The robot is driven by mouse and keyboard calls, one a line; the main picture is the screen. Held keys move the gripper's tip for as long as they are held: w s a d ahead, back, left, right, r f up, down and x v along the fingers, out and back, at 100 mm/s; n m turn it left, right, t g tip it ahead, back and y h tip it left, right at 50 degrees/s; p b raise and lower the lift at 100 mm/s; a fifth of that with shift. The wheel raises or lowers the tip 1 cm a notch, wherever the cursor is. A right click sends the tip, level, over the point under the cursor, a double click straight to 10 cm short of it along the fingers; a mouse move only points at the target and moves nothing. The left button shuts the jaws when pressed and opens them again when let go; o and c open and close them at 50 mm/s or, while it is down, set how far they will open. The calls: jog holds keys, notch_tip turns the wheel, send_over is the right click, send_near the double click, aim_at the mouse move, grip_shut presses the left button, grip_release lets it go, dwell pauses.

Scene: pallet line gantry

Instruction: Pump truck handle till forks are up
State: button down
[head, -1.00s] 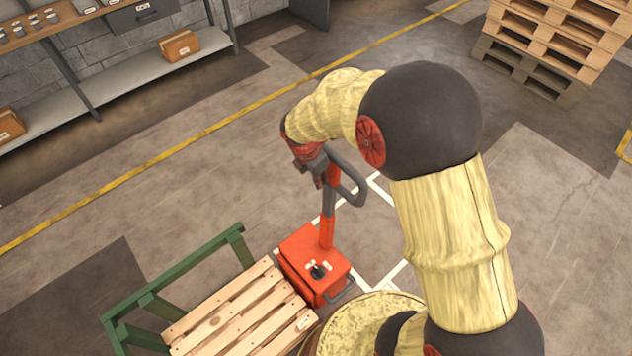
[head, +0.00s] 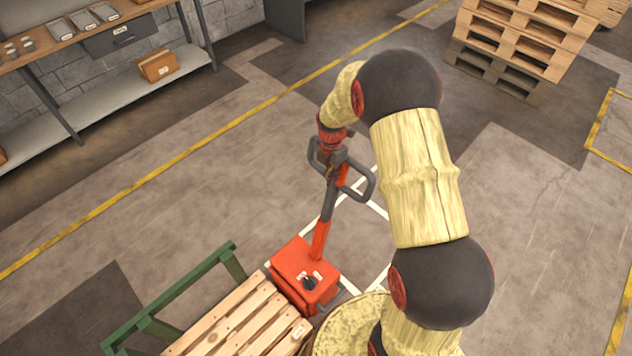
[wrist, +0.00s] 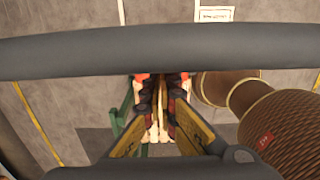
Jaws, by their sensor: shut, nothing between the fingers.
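The pallet truck has an orange pump body (head: 303,275) with an orange and dark shaft (head: 322,235) leaning up from it. A dark grey loop handle (head: 369,184) tops the shaft. My gripper (head: 335,160) is at the loop, and part of the handle is hidden behind it. In the wrist view the handle's grey bar (wrist: 160,52) crosses the picture close to the lens, and my gripper's fingers (wrist: 163,88) show below it, closed together with nothing seen between them. Whether they touch the handle cannot be told. The forks are hidden by the wooden pallet (head: 225,322).
A green rail frame (head: 190,288) stands along the pallet's left side. A shelf unit (head: 120,85) is by the wall at upper left, with a cardboard box (head: 158,65). Stacked pallets (head: 515,45) stand at upper right. The floor around the truck is largely clear.

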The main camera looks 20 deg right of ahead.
jog(key=w+d+f+b, duration=0.1)
jog(key=w+d+f, duration=0.2)
jog(key=d, duration=0.6)
jog(key=w+d+f+b, duration=0.2)
jog(key=w+d+f, duration=0.2)
jog(key=d, duration=0.6)
jog(key=shift+w, duration=0.5)
